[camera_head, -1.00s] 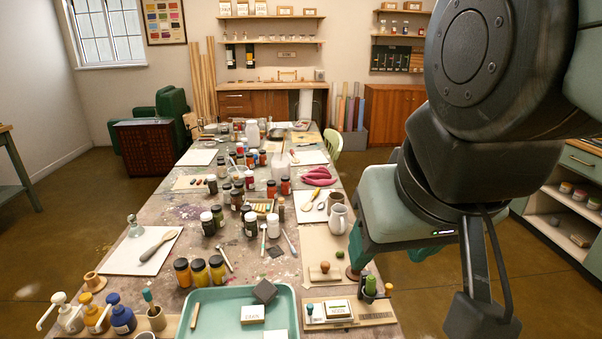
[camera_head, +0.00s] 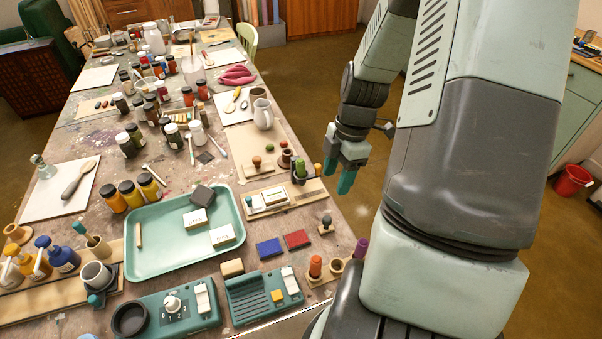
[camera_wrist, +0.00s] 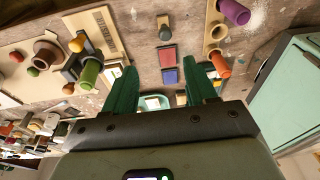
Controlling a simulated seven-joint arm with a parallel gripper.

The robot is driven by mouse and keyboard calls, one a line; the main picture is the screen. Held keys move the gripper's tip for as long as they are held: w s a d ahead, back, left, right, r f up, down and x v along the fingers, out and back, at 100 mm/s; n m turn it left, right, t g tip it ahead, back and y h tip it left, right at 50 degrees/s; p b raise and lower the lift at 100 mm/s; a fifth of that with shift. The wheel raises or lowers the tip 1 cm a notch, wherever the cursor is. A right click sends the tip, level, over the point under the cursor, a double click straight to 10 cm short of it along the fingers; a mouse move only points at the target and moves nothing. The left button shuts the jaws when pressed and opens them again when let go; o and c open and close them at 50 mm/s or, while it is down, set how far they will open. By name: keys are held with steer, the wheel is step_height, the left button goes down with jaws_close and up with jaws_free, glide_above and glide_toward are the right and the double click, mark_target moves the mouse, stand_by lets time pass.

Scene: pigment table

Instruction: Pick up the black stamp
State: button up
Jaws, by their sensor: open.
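The black stamp (camera_head: 326,222) stands upright near the table's right edge, to the right of the red ink pad. In the wrist view a dark-knobbed stamp (camera_wrist: 165,32) that looks like it stands ahead of the fingertips, beyond the ink pads. My gripper (camera_head: 338,165) is in the air beside the table's right edge, farther back than the black stamp. Its green fingers (camera_wrist: 160,66) are spread apart in the wrist view, with nothing between them, and do not touch the stamp.
Red (camera_head: 297,239) and blue (camera_head: 269,248) ink pads lie left of the stamp. Orange (camera_head: 315,266) and purple (camera_head: 361,247) handled tools stand in front. A green-handled tool (camera_head: 300,171) stands behind. A teal tray (camera_head: 160,262) lies left. The floor side right of the table is open.

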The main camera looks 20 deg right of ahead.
steer(key=n+y, duration=0.1)
steer(key=n, duration=0.1)
glide_toward(328, 218)
steer(key=f, duration=0.1)
steer(key=x, duration=0.4)
steer(key=shift+w+f, duration=0.1)
steer(key=shift+f, duration=0.3)
steer(key=shift+x, duration=2.9)
steer(key=shift+a+r, duration=0.1)
steer(key=shift+a, duration=0.05)
jaws_close()
